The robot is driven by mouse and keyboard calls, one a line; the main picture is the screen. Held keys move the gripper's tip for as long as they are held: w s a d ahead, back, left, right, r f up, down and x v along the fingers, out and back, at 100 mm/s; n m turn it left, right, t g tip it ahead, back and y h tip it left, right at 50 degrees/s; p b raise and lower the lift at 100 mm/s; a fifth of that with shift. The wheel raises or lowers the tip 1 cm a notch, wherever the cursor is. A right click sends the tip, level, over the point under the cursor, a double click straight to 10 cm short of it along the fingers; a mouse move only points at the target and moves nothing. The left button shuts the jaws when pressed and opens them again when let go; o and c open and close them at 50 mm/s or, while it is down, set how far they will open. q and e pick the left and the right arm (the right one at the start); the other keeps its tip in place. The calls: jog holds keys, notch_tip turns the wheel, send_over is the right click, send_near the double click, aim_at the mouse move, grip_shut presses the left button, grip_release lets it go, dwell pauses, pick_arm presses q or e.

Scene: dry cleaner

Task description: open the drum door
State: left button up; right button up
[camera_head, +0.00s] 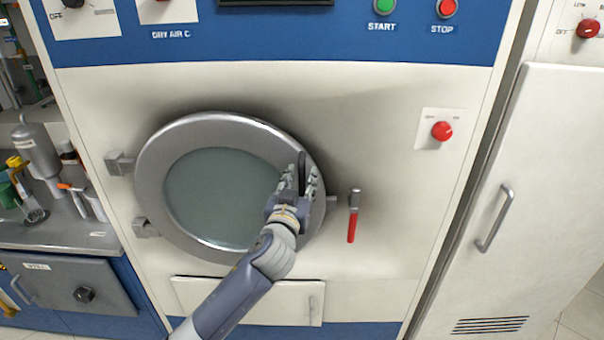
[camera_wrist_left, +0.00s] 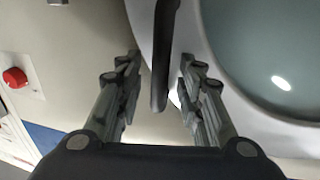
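The round drum door (camera_head: 150,185) has a grey metal ring and a bluish glass, with hinges on its left. It appears to lie against the machine front; I cannot tell if it is slightly ajar. A dark door handle (camera_head: 302,165) stands at its right edge. My left gripper (camera_head: 299,178) is at this handle. In the left wrist view the dark handle bar (camera_wrist_left: 162,60) lies between the two open fingers (camera_wrist_left: 160,88), with a gap on both sides. A latch with a red grip (camera_head: 352,225) hangs downward, right of the door. My right gripper is not in view.
A red knob (camera_head: 441,131) is on the panel at upper right. A lower hatch (camera_head: 240,300) lies under the drum. A cabinet with a bar handle (camera_head: 495,217) stands at the right. A cluttered counter (camera_head: 60,236) is at the left, beside the door's hinges.

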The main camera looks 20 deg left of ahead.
pick_arm(q)
jog(key=shift+w, duration=0.65)
jog(key=shift+c, duration=0.6)
grip_shut()
jog(key=shift+s, duration=0.1)
